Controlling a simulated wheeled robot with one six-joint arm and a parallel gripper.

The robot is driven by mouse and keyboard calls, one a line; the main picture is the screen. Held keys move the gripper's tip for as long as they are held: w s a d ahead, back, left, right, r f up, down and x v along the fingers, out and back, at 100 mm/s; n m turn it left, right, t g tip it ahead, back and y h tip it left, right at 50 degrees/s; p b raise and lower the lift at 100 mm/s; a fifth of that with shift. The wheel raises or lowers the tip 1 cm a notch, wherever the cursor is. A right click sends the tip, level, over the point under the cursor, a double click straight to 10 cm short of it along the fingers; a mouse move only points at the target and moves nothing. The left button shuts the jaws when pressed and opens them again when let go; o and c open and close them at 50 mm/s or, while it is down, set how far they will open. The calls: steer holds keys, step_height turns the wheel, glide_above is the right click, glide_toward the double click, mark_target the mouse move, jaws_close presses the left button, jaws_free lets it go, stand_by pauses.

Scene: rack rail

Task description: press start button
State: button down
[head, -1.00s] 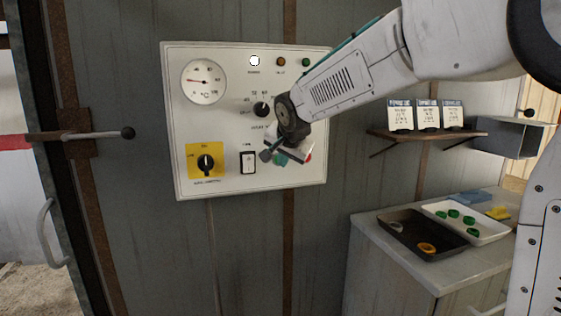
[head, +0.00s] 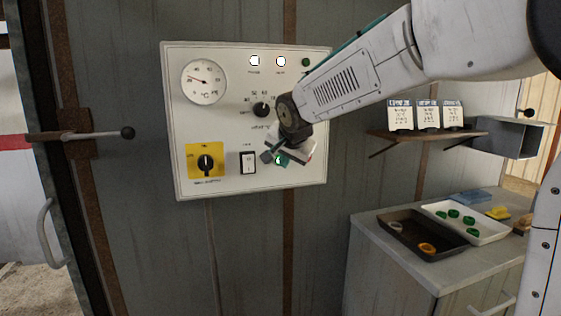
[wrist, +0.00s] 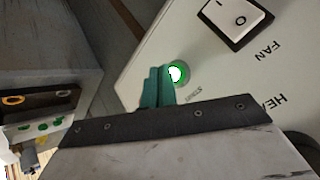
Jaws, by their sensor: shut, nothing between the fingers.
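The green start button (wrist: 180,76) has a bright lit centre in the wrist view, with lettering beside it on the white panel. It also shows in the head view (head: 281,160), low on the control panel (head: 225,125), partly covered by my gripper. My gripper (wrist: 158,72) has its two teal fingers shut together and empty. In the wrist view the fingertips are right beside the button's left edge; I cannot tell whether they touch it. In the head view my gripper (head: 270,157) is in front of the panel's lower right part.
The panel has a dial gauge (head: 204,82), a yellow rotary switch (head: 206,161), a fan rocker switch (head: 248,162), a knob (head: 262,109) and two lit lamps (head: 255,61). At right are a shelf (head: 425,134) and a counter with a dark tray (head: 385,222).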

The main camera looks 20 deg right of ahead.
steer(key=shift+s, duration=0.1)
steer(key=s, duration=0.5)
stand_by(0.5)
stand_by(0.6)
steer(key=s+d+f+n+g, duration=0.1)
steer(key=s+f+n+g, duration=0.1)
steer(key=s, duration=1)
steer(key=s+d+f+n+g, duration=0.1)
steer(key=s+f+n+g, duration=0.2)
steer(key=s, duration=0.9)
steer(key=s+d+f+n+g+y, duration=0.1)
steer(key=s+f, duration=0.4)
steer(key=s, duration=0.7)
steer(key=n+g, duration=0.1)
steer(key=n, duration=0.1)
steer(key=shift+f+n+g, duration=0.3)
steer(key=shift+f, duration=0.1)
